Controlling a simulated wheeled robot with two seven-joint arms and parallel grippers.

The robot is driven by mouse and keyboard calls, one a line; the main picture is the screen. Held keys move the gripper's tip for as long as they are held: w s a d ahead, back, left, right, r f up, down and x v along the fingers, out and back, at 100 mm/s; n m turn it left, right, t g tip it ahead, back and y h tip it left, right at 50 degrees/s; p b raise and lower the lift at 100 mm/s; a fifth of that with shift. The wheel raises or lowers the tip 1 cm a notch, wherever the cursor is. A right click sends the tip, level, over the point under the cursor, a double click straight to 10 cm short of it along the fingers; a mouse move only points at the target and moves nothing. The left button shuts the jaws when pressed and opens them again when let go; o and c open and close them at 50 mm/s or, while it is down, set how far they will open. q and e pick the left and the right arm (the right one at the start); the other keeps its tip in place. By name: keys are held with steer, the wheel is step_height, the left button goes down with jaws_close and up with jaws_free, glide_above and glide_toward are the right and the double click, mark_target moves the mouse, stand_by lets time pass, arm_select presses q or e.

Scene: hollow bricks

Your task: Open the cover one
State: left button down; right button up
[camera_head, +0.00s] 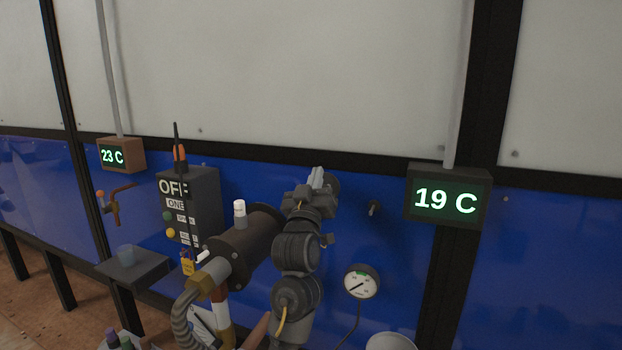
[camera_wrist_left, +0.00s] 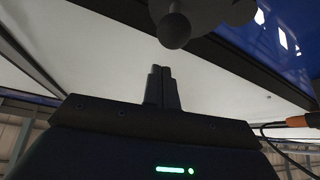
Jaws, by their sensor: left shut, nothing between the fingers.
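A dark control box (camera_head: 205,190) on the blue wall carries the labels OFF and ONE, with green and yellow buttons on its side. Which part is cover one, I cannot tell. My left gripper (camera_head: 317,178) is raised in front of the wall, right of a dark flanged cylinder (camera_head: 250,238). Its fingers are shut and empty; they also show in the left wrist view (camera_wrist_left: 162,84). There a dark part with a rounded knob (camera_wrist_left: 175,30) appears just beyond the fingertips; contact cannot be told. My left arm hides part of the wall behind it. My right gripper is not in view.
A pressure gauge (camera_head: 361,282) is right of my left arm. Temperature displays read 23 C (camera_head: 121,155) and 19 C (camera_head: 448,197). A yellow padlock (camera_head: 188,263) hangs below the control box. A small shelf (camera_head: 135,268) holds a cup. The upper wall is clear.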

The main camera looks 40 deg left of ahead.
arm_select(q)
steer(key=shift+w+d+f, duration=0.15)
steer(key=shift+f, duration=0.5)
steer(key=shift+w+d+f, duration=0.1)
steer(key=shift+f, duration=0.5)
steer(key=m+h, duration=0.1)
steer(key=m, duration=0.1)
steer(key=f+m+t+h, duration=0.1)
steer(key=m+h, duration=0.1)
steer(key=m, duration=0.1)
steer(key=d+f+m+t+h, duration=0.1)
steer(key=m, duration=0.1)
steer(key=shift+w+f+m+h, duration=0.2)
steer(key=shift+m+h, duration=0.1)
steer(key=shift+d, duration=0.1)
